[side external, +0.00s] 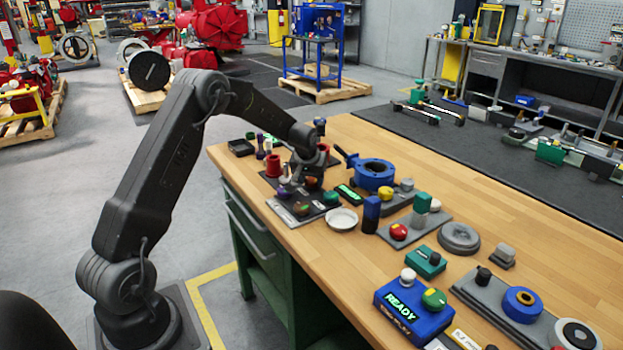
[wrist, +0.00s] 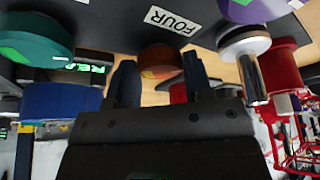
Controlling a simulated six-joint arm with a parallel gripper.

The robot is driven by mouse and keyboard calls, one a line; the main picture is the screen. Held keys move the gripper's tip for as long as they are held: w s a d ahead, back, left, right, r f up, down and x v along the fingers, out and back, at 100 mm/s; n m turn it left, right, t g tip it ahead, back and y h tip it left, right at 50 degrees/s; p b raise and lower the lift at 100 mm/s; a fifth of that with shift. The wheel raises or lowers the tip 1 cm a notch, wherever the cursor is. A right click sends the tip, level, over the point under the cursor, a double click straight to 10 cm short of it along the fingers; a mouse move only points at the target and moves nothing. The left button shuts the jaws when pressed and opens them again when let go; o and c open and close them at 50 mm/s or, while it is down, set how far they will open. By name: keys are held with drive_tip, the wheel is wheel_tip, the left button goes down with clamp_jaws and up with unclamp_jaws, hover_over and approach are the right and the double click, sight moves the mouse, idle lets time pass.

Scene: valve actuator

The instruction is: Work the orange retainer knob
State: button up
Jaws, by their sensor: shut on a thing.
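The orange retainer knob (wrist: 160,60) is a round, dark orange knob at the top centre of the wrist view, on a dark panel (wrist: 110,25) near a white label reading FOUR. My gripper (wrist: 158,72) has one finger on each side of the knob and is shut on it. The fingers hide parts of its sides. In the side view my gripper (side external: 293,180) reaches down over the dark panel (side external: 272,205) at the left end of the wooden bench. Which knob it holds is too small to tell there.
A green knob (wrist: 35,38) stands left of my fingers in the wrist view. A white-topped metal post (wrist: 248,55) and a red cylinder (wrist: 282,68) stand close on the right. In the side view, a white dish (side external: 341,220) and blue valve body (side external: 371,175) are nearby.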

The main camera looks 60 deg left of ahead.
drive_tip(key=shift+m, duration=0.3)
drive_tip(key=shift+s+a+m+t+h, duration=0.15)
drive_tip(key=shift+m+h, duration=0.4)
drive_tip(key=shift+m, duration=0.7)
drive_tip(key=shift+w+m+t+h, duration=0.1)
drive_tip(key=shift+m+t+h, duration=0.3)
drive_tip(key=shift+m, duration=0.85)
drive_tip(key=shift+s+m+h, duration=0.1)
drive_tip(key=shift+m+h, duration=0.15)
drive_tip(key=shift+m, duration=0.05)
drive_tip(key=o, duration=0.9)
